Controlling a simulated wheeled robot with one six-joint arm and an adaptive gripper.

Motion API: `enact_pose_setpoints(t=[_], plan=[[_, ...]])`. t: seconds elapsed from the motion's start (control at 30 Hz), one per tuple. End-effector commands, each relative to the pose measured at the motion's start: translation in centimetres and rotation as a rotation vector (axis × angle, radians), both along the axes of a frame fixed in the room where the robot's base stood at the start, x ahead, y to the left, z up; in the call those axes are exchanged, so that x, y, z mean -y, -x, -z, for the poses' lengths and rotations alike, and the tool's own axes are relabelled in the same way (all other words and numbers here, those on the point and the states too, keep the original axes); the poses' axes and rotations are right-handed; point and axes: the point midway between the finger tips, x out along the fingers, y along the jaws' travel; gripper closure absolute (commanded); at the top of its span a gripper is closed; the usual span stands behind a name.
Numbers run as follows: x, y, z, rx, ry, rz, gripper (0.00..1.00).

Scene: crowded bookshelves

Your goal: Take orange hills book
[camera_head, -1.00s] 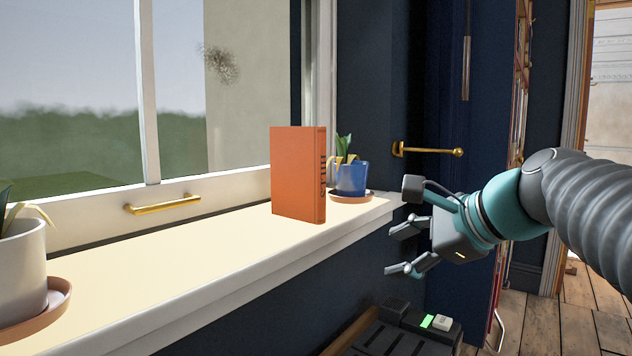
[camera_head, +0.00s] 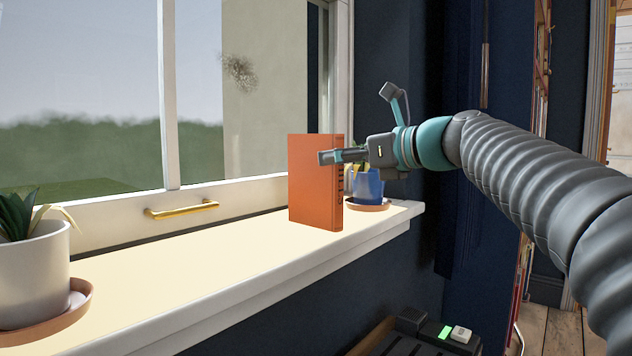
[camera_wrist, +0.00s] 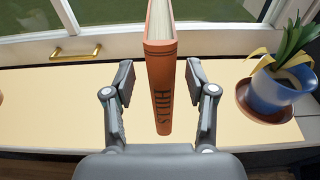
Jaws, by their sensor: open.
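The orange book (camera_head: 310,190) stands upright on the windowsill. In the wrist view its spine (camera_wrist: 162,95) reads "HILLS" and faces my gripper. My gripper (camera_head: 328,156) is at the upper part of the book in the head view and hides some of it. In the wrist view my gripper (camera_wrist: 158,85) is open, with one finger to the left of the book and one to the right. Gaps show between the fingers and the covers.
The windowsill (camera_head: 200,260) is clear left of the book. A blue pot (camera_head: 368,186) on a saucer stands close on the right. A white pot (camera_head: 30,265) is at the far left. The window (camera_head: 80,110) with a brass handle (camera_head: 182,210) is behind.

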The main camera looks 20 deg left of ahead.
Motion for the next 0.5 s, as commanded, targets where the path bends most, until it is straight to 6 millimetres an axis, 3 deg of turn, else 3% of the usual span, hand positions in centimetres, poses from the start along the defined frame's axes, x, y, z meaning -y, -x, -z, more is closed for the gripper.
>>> enact_pose_setpoints(t=[0.27, 0.5], plan=[[-1.7, -0.8, 0.2, 0.001, 0.0, -0.001, 0.44], [-4.8, -2.1, 0.4, 0.001, 0.0, -0.002, 0.44]])
